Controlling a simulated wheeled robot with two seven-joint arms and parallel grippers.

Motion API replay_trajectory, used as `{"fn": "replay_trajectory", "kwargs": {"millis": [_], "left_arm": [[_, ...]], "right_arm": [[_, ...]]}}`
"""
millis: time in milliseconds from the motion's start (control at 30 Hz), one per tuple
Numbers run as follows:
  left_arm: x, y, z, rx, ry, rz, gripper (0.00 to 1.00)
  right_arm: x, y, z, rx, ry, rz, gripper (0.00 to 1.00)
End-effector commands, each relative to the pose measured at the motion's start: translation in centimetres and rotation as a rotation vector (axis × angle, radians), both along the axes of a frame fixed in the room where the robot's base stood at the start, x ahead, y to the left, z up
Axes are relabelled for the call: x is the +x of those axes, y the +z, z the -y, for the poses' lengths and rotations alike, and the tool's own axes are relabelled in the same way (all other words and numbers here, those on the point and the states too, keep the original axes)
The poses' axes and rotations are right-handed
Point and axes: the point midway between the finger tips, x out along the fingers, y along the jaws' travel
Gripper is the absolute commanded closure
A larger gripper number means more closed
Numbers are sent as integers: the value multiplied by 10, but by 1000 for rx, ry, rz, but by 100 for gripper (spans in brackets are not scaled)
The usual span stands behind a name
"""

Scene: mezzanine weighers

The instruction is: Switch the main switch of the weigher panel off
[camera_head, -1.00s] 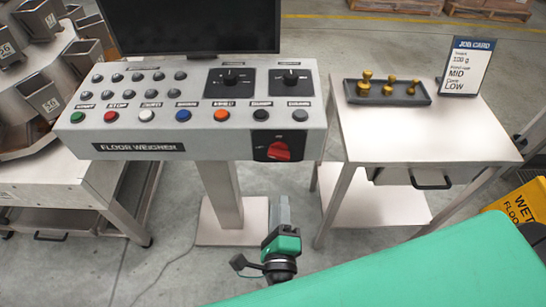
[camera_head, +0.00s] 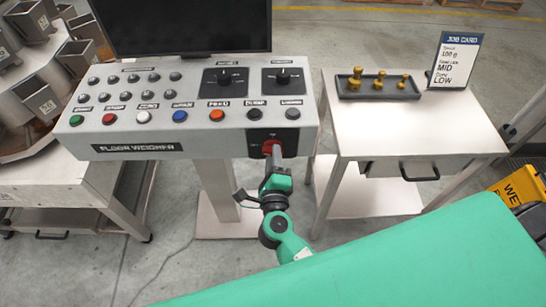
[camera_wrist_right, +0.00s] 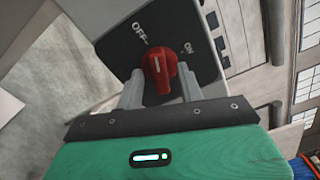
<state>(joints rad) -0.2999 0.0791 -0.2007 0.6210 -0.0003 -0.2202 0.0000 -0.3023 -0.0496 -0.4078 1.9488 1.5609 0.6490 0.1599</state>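The weigher panel (camera_head: 200,143) is a grey console labelled "FLOOR WEIGHER". Its main switch is a red rotary knob (camera_head: 267,147) on a black plate at the right of the front face, partly hidden by my right gripper (camera_head: 275,158). In the right wrist view the red knob (camera_wrist_right: 158,66) has a white mark; OFF is printed at its upper left and ON at its upper right. My right gripper (camera_wrist_right: 160,88) is open there, with one finger on each side of the knob's lower part. Contact with the knob cannot be told. My left gripper is not in view.
Buttons and two black dials (camera_head: 283,79) sit on the panel top, below a dark monitor (camera_head: 180,25). A side table (camera_head: 400,140) at the right bears a tray of brass weights (camera_head: 378,94) and a job card (camera_head: 455,60). A yellow wet-floor sign (camera_head: 520,188) stands at far right.

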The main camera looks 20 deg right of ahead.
Motion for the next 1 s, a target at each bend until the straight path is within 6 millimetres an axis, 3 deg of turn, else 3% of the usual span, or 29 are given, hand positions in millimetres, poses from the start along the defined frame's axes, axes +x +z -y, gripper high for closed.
{"fn": "replay_trajectory", "kwargs": {"millis": [233,400,433,667,1000], "left_arm": [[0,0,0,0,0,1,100],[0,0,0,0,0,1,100],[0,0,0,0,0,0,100],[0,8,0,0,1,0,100],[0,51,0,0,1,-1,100]], "right_arm": [[0,0,0,0,0,0,64],[0,0,0,-1,0,0,97],[0,0,0,-1,0,0,100],[0,3,0,-27,0,-9,100],[0,5,0,-241,0,-73,100]]}}
